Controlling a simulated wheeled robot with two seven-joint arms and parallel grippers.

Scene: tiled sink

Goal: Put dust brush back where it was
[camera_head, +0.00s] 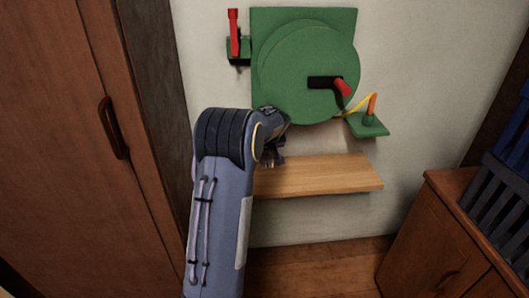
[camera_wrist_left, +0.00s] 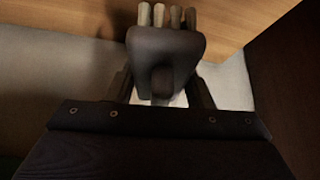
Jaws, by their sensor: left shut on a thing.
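My left gripper (camera_wrist_left: 160,92) is shut on the dust brush (camera_wrist_left: 165,45), a dark, rounded block with several pale bristle tufts along its far edge. In the head view, my left arm reaches up from the bottom. Its gripper (camera_head: 272,153) is mostly hidden behind the wrist, just above the left end of a wooden wall shelf (camera_head: 330,176). The brush cannot be made out clearly there. In the wrist view, the bristles point toward a wooden surface (camera_wrist_left: 225,20); whether they touch it I cannot tell. My right gripper is not in view.
Above the shelf, a green board with a round disc (camera_head: 300,65) and a red-tipped crank (camera_head: 342,87) is on the wall. A red lever (camera_head: 234,35) is at its left, a small green bracket (camera_head: 367,124) at its right. Wooden cabinets (camera_head: 60,130) flank the space. The shelf's visible top is bare.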

